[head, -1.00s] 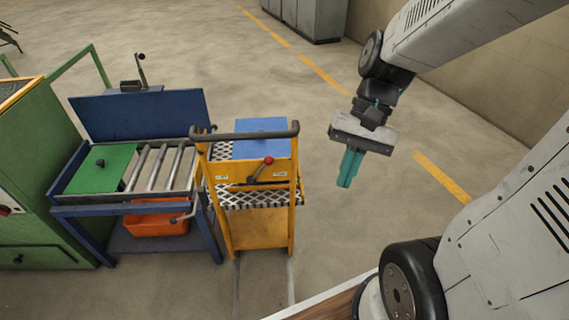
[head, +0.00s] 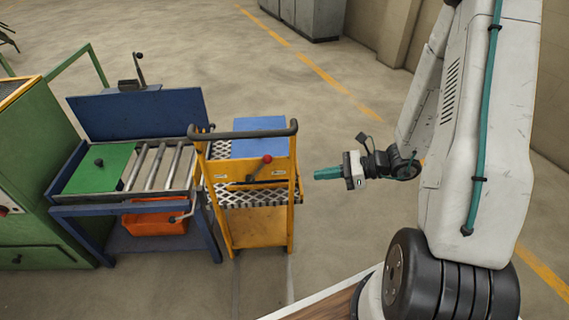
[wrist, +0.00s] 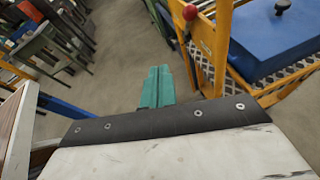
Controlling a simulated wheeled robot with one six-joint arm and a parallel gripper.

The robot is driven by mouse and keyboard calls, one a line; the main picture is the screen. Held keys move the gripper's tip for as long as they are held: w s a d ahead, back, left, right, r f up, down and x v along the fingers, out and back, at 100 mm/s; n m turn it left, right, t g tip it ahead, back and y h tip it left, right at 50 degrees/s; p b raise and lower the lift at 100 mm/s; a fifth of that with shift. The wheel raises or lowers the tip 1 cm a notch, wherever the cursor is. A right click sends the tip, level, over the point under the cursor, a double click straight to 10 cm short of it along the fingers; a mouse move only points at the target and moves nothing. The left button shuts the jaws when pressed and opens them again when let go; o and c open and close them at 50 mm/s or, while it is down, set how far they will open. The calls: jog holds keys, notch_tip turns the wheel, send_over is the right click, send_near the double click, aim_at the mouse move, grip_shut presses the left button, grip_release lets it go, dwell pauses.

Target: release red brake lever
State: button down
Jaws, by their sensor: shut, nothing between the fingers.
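The red brake lever is a dark arm with a red ball knob (head: 267,159) on the front of the yellow cart (head: 264,224). In the head view it slants up to the right. The knob also shows in the wrist view (wrist: 190,12), near the top, beside the cart's yellow post. My gripper (head: 316,174) has teal fingers that are shut and empty. It points left, to the right of the cart and apart from the lever. In the wrist view the fingers (wrist: 157,75) lie together, below and left of the knob.
The cart has a dark push bar (head: 243,134) and carries a blue plate (head: 259,140). To its left stands a blue roller table (head: 140,112) with a green plate (head: 98,170) and an orange bin (head: 155,224) below. Floor to the cart's right is clear.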

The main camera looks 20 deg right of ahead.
jog(key=w+d+f+m+t, duration=0.1)
jog(key=w+d+f+m+t+h, duration=0.1)
jog(key=m, duration=0.1)
jog(key=shift+w+d, duration=0.15)
jog(key=shift+w, duration=0.05)
send_near(265, 165)
jog(key=x, duration=0.3)
jog(key=shift+f, duration=0.4)
jog(key=shift+w+a+r, duration=0.2)
jog(key=shift+w+a, duration=0.15)
jog(key=shift+a, duration=0.05)
